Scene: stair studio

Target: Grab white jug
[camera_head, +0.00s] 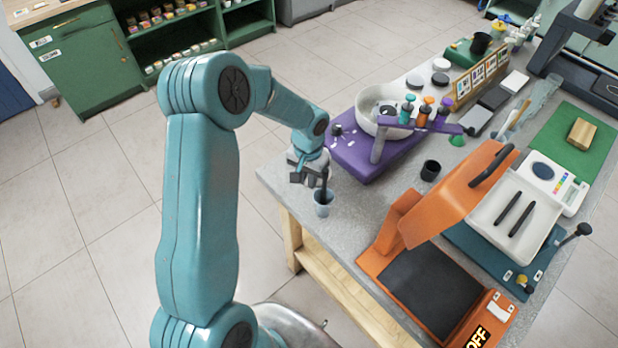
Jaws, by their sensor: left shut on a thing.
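My right gripper is not in view.
A purple machine (360,152) with a white bowl (368,122) stands close to the right of the gripper. A black cup (430,171) and an open orange press (395,218) are further right. The tabletop (345,210) between jug and press is clear.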

